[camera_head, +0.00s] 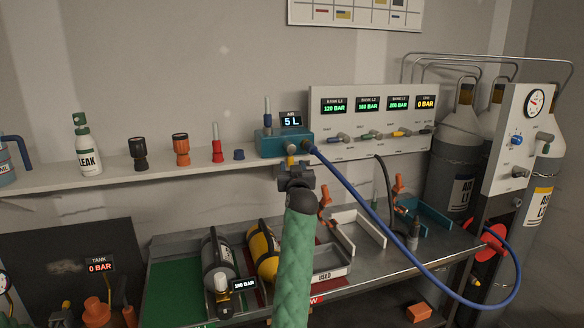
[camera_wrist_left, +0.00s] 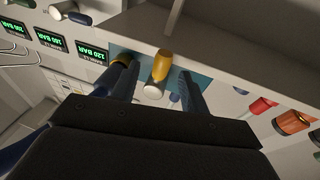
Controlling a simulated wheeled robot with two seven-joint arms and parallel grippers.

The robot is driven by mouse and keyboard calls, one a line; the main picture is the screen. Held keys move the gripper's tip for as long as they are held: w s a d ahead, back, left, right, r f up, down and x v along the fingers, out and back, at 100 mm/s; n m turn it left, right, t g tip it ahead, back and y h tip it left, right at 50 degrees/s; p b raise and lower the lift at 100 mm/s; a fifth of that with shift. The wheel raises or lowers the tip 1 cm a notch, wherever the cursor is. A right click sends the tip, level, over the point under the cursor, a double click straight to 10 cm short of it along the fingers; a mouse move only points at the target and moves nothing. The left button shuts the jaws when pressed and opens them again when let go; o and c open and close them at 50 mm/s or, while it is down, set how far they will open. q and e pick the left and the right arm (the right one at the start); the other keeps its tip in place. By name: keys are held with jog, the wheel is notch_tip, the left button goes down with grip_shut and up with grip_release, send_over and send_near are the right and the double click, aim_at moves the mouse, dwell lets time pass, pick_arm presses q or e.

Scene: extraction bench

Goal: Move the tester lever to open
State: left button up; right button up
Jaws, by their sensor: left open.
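The tester is a teal box (camera_head: 278,143) on the wall shelf, with a display (camera_head: 290,121) reading 5 L above it. Its small yellow lever (camera_head: 291,150) sits low on the front face, just above my left gripper (camera_head: 294,170). In the left wrist view, the yellow lever (camera_wrist_left: 161,66) with its pale round end shows between the two dark fingers of my left gripper (camera_wrist_left: 157,85). The fingers are open, one on each side of the lever; contact is not visible. The tester body (camera_wrist_left: 203,88) is partly hidden behind the fingers. My right gripper is not in view.
A blue hose (camera_head: 372,215) runs from the tester's right side down across the bench. A white valve panel (camera_head: 365,150) stands right of the tester. A blue cap (camera_head: 239,154) and red fitting (camera_head: 217,152) stand left of it. Cylinders (camera_head: 262,250) lie on the bench below.

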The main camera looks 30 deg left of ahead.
pick_arm(q)
jog(key=b+v, duration=0.1)
jog(key=v, duration=0.5)
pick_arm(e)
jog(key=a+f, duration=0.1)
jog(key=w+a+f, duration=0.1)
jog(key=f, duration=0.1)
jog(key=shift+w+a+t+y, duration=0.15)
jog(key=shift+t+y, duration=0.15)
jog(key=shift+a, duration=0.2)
